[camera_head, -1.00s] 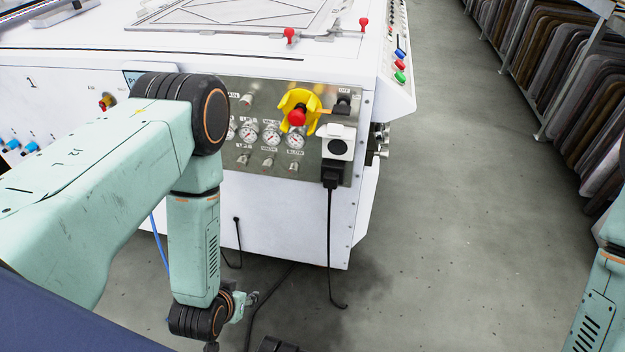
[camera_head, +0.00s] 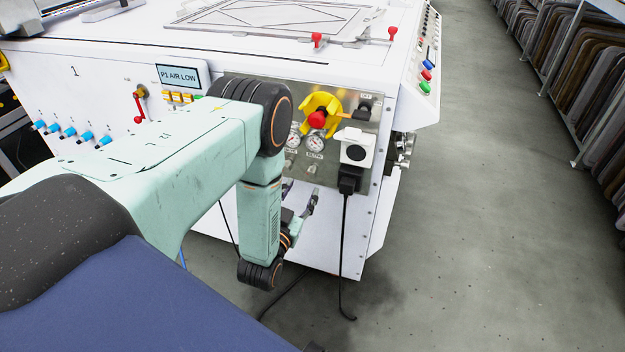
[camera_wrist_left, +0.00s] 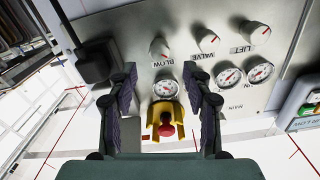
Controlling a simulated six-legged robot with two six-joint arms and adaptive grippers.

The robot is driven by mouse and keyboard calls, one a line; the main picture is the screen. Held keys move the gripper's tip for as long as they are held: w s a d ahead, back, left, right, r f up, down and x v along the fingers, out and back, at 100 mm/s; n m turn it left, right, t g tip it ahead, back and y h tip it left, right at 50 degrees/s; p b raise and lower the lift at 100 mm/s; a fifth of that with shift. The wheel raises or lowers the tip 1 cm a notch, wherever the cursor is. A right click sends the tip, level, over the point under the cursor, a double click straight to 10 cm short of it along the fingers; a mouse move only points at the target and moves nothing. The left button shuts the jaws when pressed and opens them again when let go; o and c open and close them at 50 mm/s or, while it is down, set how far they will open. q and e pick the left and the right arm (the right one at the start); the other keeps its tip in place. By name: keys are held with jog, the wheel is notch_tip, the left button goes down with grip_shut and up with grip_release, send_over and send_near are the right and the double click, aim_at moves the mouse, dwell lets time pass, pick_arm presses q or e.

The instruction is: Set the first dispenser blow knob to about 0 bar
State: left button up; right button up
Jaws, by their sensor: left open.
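In the left wrist view, the grey blow knob (camera_wrist_left: 159,47), labelled BLOW, sits on the metal panel just past the fingertips. My left gripper (camera_wrist_left: 158,74) is open and empty, its fingers on either side below the knob, apparently not touching it. A pressure gauge (camera_wrist_left: 166,88) shows between the fingers; its reading is too small to tell. In the head view the blow knob (camera_head: 312,168) is the rightmost in the lower row, and my left gripper (camera_head: 304,204) is below it, in front of the panel. My right gripper is out of view.
A yellow guard with a red button (camera_head: 317,119) is above the gauges. A black plug and cable (camera_head: 349,181) hang right of the knobs. A screen (camera_head: 178,76) reads P1 AIR LOW. Floor to the right is clear up to the rack (camera_head: 596,100).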

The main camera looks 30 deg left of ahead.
aim_at(310, 175)
pick_arm(q)
jog(key=b+x, duration=0.1)
jog(key=x, duration=0.3)
jog(key=shift+w+a+f, duration=0.1)
jog(key=shift+w+b, duration=0.35)
jog(key=shift+w, duration=0.5)
jog(key=shift+a, duration=0.1)
grip_shut()
